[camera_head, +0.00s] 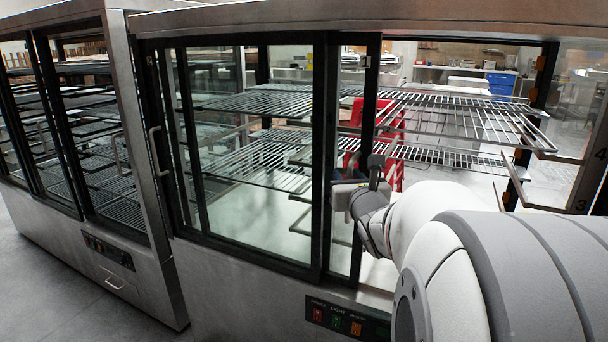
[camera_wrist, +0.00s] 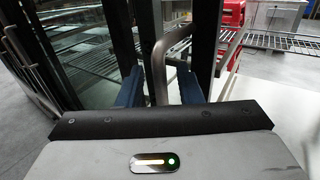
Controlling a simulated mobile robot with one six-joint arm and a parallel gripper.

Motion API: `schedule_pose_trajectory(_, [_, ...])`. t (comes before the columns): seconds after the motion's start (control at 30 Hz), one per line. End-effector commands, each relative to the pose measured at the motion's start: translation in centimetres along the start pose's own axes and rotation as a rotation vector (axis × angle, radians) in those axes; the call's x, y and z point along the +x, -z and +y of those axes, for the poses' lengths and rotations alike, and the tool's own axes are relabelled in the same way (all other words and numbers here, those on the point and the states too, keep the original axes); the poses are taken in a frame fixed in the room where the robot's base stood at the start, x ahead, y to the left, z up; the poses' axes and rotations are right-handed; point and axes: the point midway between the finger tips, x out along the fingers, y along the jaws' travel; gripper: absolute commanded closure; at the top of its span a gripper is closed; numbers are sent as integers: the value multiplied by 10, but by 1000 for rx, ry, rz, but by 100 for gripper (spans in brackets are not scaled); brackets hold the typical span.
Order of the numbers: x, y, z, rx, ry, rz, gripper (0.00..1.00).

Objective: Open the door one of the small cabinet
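The cabinet (camera_head: 240,287) is a steel-framed glass display case with sliding doors. Door one (camera_head: 367,95), marked "1", sits slid to the left, mostly overlapping door two (camera_head: 260,225), marked "2". The right part of the front is uncovered, with bare shelves showing. My gripper (camera_head: 360,172) is at the right stile of door one. In the wrist view, the curved metal handle (camera_wrist: 158,66) lies between the fingers of my gripper (camera_wrist: 161,90), which stand apart with a gap beside the bar. Contact with the handle is not clear.
Wire shelves (camera_head: 470,120) fill the cabinet, some reaching toward the open side. A second glass cabinet (camera_head: 150,210) stands to the left. A glass panel (camera_head: 575,120) marked "3" and "4" is at the right. A switch panel (camera_head: 345,320) sits low on the cabinet front.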

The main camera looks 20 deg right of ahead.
Motion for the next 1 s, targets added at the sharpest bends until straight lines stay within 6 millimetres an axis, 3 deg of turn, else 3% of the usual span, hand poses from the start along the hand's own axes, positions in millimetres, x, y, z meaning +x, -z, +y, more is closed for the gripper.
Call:
schedule_pose_trajectory(0.2, [-37, -2, 0, -1, 2, -2, 68])
schedule_pose_trajectory(0.4, [-59, -1, 0, -2, 1, 0, 68])
schedule_pose_trajectory(0.83, [-64, 0, 1, -4, -3, 2, 68])
schedule_pose_trajectory(0.93, [-64, -5, 12, -53, -44, 8, 68])
schedule_pose_trajectory(1.0, [-65, -12, 31, -134, -111, 17, 68])
